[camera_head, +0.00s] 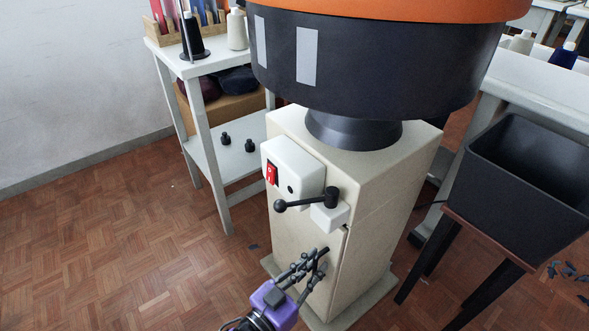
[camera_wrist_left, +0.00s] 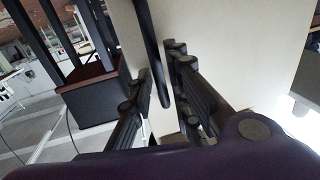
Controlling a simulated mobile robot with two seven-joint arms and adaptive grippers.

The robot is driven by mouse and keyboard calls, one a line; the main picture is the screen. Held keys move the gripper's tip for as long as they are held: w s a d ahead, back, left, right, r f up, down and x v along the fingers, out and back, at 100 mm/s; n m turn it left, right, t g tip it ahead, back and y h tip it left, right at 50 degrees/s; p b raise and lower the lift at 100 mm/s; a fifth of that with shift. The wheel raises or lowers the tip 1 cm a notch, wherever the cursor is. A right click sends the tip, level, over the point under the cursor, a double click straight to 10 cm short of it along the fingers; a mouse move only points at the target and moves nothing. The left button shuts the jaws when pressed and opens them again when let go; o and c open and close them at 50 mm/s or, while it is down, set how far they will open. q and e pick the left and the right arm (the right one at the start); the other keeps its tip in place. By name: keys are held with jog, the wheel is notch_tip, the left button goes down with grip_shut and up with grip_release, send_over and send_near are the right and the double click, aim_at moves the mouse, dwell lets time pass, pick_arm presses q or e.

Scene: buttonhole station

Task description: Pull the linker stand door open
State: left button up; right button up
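The linker stand (camera_head: 390,190) is a cream box column under a large dark drum. Its door (camera_head: 300,232) is the cream front panel, which looks flush with the stand. My left gripper (camera_head: 318,262), on a purple wrist, is at the lower right part of the door. In the left wrist view, a dark bar handle (camera_wrist_left: 153,45) runs down between the two fingers of the left gripper (camera_wrist_left: 160,75). The fingers stand apart with a gap around the bar; contact is not clear. In the head view the gripper mostly hides the handle. My right gripper is not in view.
A black-knobbed lever (camera_head: 305,202) and a white switch box (camera_head: 293,168) with a red switch stick out above the door. A black bin (camera_head: 525,180) on a dark-legged stool stands at right. A white shelf table (camera_head: 215,150) is at left. Floor at front left is clear.

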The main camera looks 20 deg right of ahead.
pick_arm(q)
jog(key=shift+w+d, duration=0.25)
jog(key=shift+d, duration=0.1)
grip_shut()
